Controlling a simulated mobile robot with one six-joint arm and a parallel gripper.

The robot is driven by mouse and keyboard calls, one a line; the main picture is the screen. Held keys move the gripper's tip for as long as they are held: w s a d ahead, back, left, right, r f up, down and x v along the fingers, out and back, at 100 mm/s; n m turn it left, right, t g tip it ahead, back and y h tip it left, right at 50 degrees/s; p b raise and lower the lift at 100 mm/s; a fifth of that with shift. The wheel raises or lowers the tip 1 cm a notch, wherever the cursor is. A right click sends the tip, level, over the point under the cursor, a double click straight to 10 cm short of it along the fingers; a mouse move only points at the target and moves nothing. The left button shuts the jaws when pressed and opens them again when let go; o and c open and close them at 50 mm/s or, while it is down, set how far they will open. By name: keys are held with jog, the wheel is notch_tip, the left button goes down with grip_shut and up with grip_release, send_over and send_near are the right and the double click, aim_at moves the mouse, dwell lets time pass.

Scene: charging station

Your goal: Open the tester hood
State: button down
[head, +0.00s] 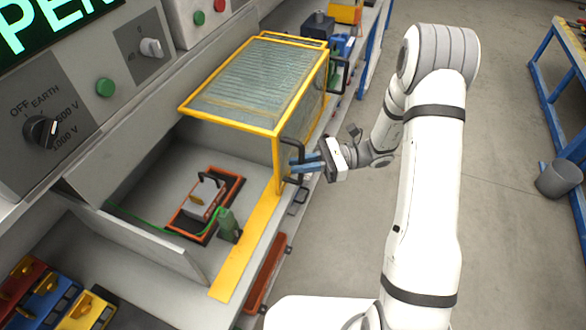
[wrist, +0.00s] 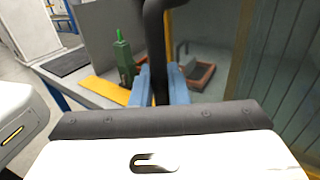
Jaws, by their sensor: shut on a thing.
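The tester hood (head: 255,85) is a yellow-framed box with translucent ribbed panels. It stands over the far part of the tester bay (head: 150,175); the near part is uncovered. A black handle (head: 296,146) is on the hood's near right edge. My gripper (head: 303,163) has blue fingers shut on this handle. In the wrist view, the fingers (wrist: 160,78) sit on both sides of the black handle bar (wrist: 157,45), and the hood's panel (wrist: 285,70) fills the right side. The fingers hide part of the handle.
A grey device (head: 205,196) sits in an orange-red tray, with a green clamp (head: 229,225) and cable beside it. A control panel (head: 60,110) with knobs lines the left. A bin (head: 559,179) stands far right. The floor (head: 330,240) right of the bench is clear.

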jog(key=shift+w+d, duration=0.15)
jog(key=shift+w, duration=0.4)
jog(key=c, duration=1.5)
grip_release()
jog(key=b+v, duration=0.1)
jog(key=v, duration=0.7)
